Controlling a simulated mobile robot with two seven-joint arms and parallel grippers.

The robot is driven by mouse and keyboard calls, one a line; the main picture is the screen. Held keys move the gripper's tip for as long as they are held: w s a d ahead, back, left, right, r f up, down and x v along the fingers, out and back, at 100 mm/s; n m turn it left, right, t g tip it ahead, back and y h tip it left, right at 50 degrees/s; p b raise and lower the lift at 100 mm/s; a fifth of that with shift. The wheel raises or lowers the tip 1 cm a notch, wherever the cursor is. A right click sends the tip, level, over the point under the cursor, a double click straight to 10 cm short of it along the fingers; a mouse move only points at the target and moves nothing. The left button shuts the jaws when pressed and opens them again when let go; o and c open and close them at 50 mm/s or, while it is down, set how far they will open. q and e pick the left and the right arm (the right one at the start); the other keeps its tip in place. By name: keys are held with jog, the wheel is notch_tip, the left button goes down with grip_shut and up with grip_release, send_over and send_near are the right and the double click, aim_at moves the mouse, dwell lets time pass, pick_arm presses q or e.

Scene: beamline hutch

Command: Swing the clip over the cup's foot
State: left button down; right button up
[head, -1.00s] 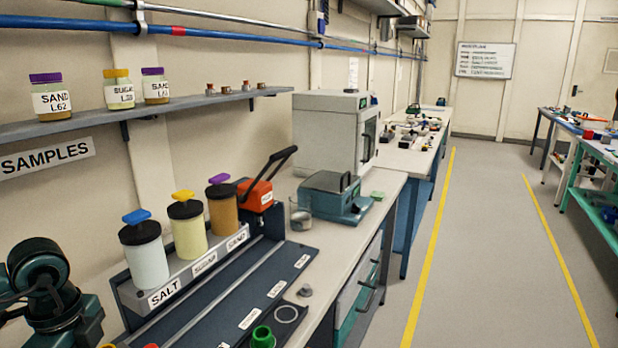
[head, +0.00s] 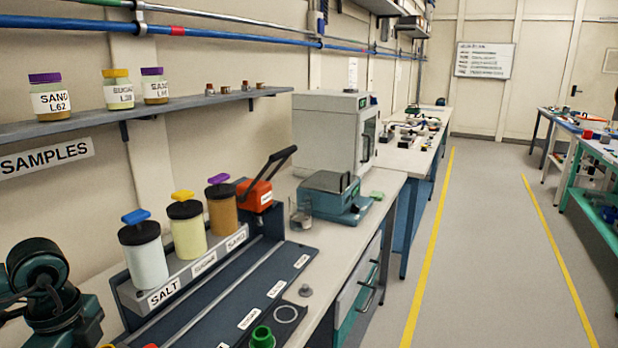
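A green cup-like piece (head: 262,338) stands at the bottom edge of the view, on the dark plate at the front of the bench. Its lower part is cut off by the frame, so its foot is hidden. A pale ring (head: 286,314) lies flat on the plate beside it, and a small grey knob (head: 305,291) sits just beyond. I cannot make out which part is the clip. Dark jointed links of my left arm show at the lower left, but its gripper is outside the frame. My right gripper is not in view.
Salt (head: 145,258), sugar (head: 187,230) and sand (head: 222,208) canisters stand in a labelled rack. Behind are an orange lever device (head: 259,196), a clear beaker (head: 300,216) and a teal balance (head: 335,199). A shelf (head: 150,110) holds jars. The floor at right is clear.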

pick_arm(q)
jog(key=shift+f, duration=0.25)
jog(key=shift+f+b, duration=0.25)
jog(key=shift+b, duration=0.2)
jog(key=shift+r, duration=0.1)
jog(key=shift+s+a, duration=0.45)
jog(key=shift+a, duration=0.1)
dwell(0.3)
jog(key=shift+s+a+b, duration=0.15)
jog(key=shift+a+b, duration=0.2)
jog(key=shift+a, duration=0.15)
